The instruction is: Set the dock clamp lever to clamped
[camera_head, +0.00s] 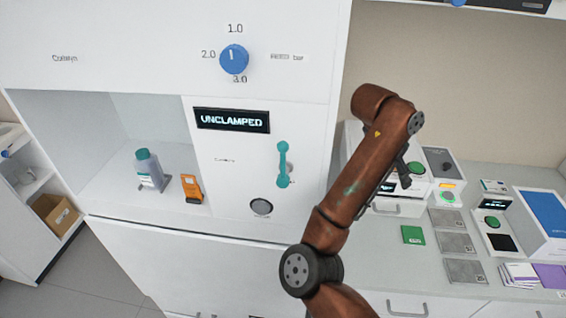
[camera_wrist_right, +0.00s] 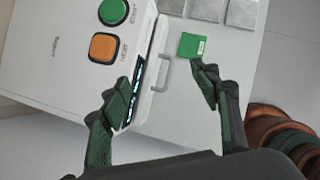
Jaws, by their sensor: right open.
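The dock clamp lever (camera_head: 282,164) is a teal handle, close to upright, on the white front panel in the head view. The dark display (camera_head: 232,120) to its left reads "UNCLAMPED". My right arm reaches up past the right side of the panel, and its gripper (camera_head: 396,177) is partly hidden behind the arm, over the right-hand counter, apart from the lever. In the right wrist view the two fingers of my right gripper (camera_wrist_right: 166,90) are spread with nothing between them. The lever does not show in that view. My left gripper is not in view.
A blue knob (camera_head: 234,59) sits above the display, and a round dark port (camera_head: 261,206) below the lever. A bottle (camera_head: 149,169) and an orange device (camera_head: 191,188) stand in the left alcove. Instruments, a green card (camera_head: 413,235) and grey plates (camera_head: 456,243) occupy the right counter.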

